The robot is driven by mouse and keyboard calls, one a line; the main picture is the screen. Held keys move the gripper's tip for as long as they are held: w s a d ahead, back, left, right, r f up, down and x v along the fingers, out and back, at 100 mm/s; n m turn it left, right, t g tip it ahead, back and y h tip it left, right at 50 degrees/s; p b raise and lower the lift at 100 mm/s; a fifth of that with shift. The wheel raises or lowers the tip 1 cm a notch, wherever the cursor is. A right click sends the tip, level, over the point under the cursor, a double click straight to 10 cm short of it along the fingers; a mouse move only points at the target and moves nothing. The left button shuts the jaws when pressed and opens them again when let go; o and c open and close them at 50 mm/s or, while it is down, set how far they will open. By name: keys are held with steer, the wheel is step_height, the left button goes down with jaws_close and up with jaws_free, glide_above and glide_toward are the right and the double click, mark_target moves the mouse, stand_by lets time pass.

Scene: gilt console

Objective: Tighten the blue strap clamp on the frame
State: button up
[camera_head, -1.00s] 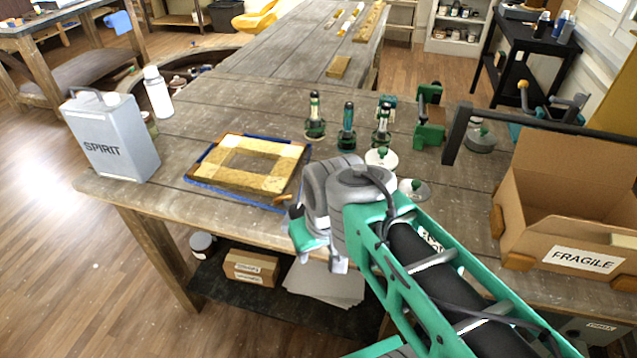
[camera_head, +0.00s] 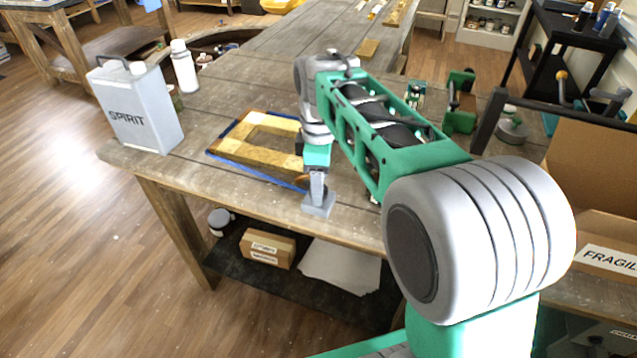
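The pale wooden frame (camera_head: 236,149) lies flat on the workbench. The blue strap (camera_head: 258,178) runs around its outer edge, showing along the left and front sides. A small orange-brown part at the frame's front right corner is mostly hidden by my arm. My gripper (camera_head: 318,207) points down just right of that corner, by the bench's front edge. It looks apart from the strap, but its height above the bench is unclear. Its fingers are too small and overlapped to show whether they are open. My arm hides the frame's right end.
A grey SPIRIT can (camera_head: 138,108) and a white bottle (camera_head: 183,66) stand on the bench (camera_head: 228,92), left of the frame. Green clamps (camera_head: 461,101) stand behind my arm. An open FRAGILE carton (camera_head: 592,222) is at the right. Bare bench lies behind the frame.

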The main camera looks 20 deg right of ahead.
steer(key=shift+f, duration=0.35)
steer(key=shift+c, duration=0.3)
jaws_close()
